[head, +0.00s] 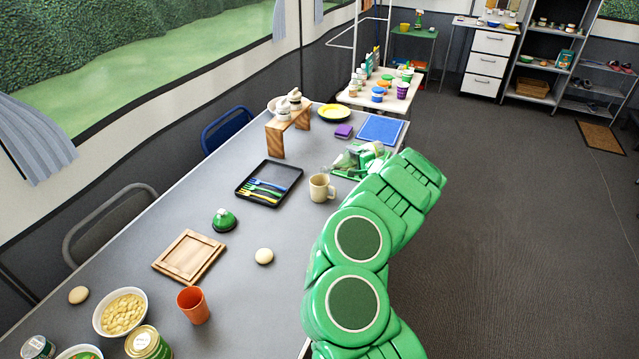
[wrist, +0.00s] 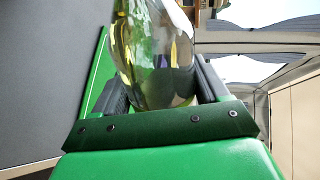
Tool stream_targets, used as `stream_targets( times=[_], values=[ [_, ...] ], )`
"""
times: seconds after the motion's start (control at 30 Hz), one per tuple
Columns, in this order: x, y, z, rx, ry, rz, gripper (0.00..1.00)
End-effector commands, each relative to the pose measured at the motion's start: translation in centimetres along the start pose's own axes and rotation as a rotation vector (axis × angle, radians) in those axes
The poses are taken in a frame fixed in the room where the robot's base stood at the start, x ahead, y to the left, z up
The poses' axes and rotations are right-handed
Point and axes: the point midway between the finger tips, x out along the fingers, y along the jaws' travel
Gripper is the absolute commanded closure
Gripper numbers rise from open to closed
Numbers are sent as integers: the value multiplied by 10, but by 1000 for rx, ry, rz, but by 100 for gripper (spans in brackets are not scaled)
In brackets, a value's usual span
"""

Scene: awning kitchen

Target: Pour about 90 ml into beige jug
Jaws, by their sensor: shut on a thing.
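The beige jug (head: 318,188), a mug-like vessel with a handle, stands upright on the grey table, right of the black tray. My gripper (head: 352,162) is just behind and right of it, partly hidden by my green arm. In the wrist view my gripper (wrist: 162,88) is shut on a clear glass vessel (wrist: 150,45) with a yellowish tint. The vessel looks strongly tilted, and its glassy end in the head view (head: 328,170) is close to the jug's rim. I cannot make out a stream, the vessel's mouth or the level inside the jug.
The black tray (head: 245,195) with coloured forks lies left of the jug. A wooden stand (head: 275,137), purple block (head: 344,131) and blue board (head: 381,130) are farther back. A green bell-shaped thing (head: 224,220), wooden board (head: 188,257) and orange cup (head: 193,305) stand nearer.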

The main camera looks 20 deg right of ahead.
Motion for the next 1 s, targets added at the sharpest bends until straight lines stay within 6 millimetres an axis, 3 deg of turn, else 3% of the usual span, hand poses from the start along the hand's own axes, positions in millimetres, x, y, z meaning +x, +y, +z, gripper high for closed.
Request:
stream_targets(
  times=[1.0],
  values=[
    [-3,-7,-13,-51,14,-2,65]
  ],
)
